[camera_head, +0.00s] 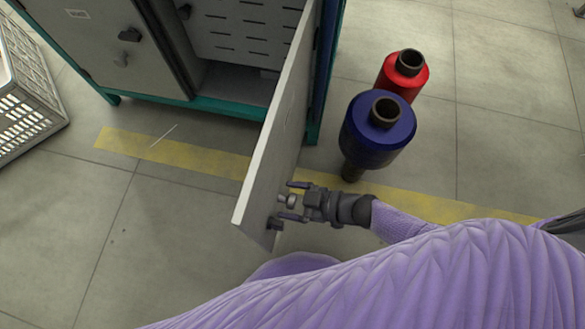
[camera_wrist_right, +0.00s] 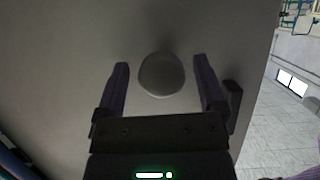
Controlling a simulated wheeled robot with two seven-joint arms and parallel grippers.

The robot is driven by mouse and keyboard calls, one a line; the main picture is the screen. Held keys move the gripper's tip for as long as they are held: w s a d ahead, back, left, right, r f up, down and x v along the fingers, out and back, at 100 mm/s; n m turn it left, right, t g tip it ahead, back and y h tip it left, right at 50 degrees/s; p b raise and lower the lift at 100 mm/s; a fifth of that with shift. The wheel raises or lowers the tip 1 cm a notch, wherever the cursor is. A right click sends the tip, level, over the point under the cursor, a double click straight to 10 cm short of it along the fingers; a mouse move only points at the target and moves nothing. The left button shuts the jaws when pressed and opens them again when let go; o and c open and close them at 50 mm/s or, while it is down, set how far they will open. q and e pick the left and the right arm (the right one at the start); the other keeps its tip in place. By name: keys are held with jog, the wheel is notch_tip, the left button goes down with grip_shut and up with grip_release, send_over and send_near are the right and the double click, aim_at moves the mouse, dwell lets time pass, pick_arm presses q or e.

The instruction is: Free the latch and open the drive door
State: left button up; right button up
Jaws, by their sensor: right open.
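The drive door (camera_head: 278,130) is a light grey panel that stands swung wide open from the machine cabinet, which shows its inside. My right gripper (camera_head: 284,201) is at the door's free end, on its right-hand face. Its fingers are open, one on each side of a round grey knob (camera_head: 291,200). In the right wrist view the knob (camera_wrist_right: 162,74) sits between the two spread fingers (camera_wrist_right: 162,82), with gaps to both. A dark latch piece (camera_head: 275,224) shows at the door's lower edge; it also seems to show in the wrist view (camera_wrist_right: 233,104). My left gripper is not in view.
A blue bobbin (camera_head: 364,143) and a red bobbin (camera_head: 405,78) stand on the floor right of the door. A second closed door (camera_head: 95,40) with a dark handle is at left. A pale crate (camera_head: 35,105) stands far left. Floor left of the door is clear.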

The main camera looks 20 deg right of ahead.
jog(key=p+v, duration=0.3)
jog(key=v, duration=0.7)
jog(key=shift+p, duration=0.35)
